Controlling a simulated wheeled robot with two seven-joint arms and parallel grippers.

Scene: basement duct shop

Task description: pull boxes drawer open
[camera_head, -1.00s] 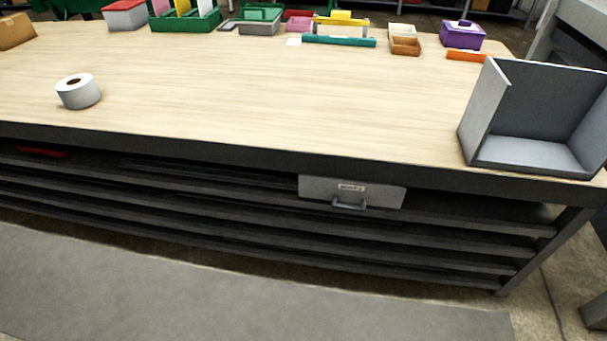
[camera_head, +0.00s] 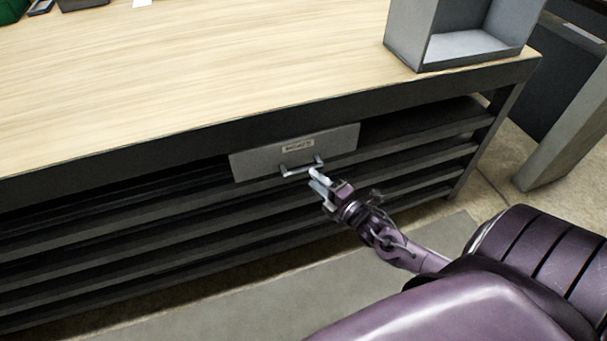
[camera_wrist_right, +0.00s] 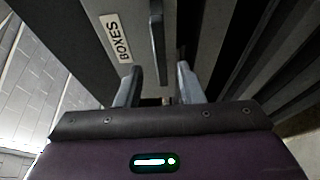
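The boxes drawer (camera_head: 262,160) is a grey front under the edge of the workbench, with a small label and a bar handle (camera_head: 301,169). Its front looks flush with the bench, so it appears closed. My right gripper (camera_head: 317,179) is just in front of the handle. In the right wrist view, the two fingers (camera_wrist_right: 156,85) are apart, and the handle (camera_wrist_right: 157,45) lies ahead of them, roughly between their lines. The label reading BOXES (camera_wrist_right: 117,38) is on the drawer front there. I cannot tell whether the fingers touch the handle. My left gripper is out of view.
The wooden workbench (camera_head: 200,75) has dark open shelves (camera_head: 150,235) below the drawer. A grey open-sided box (camera_head: 465,48) stands on the right end of the bench top. A grey mat (camera_head: 300,290) lies on the floor in front.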

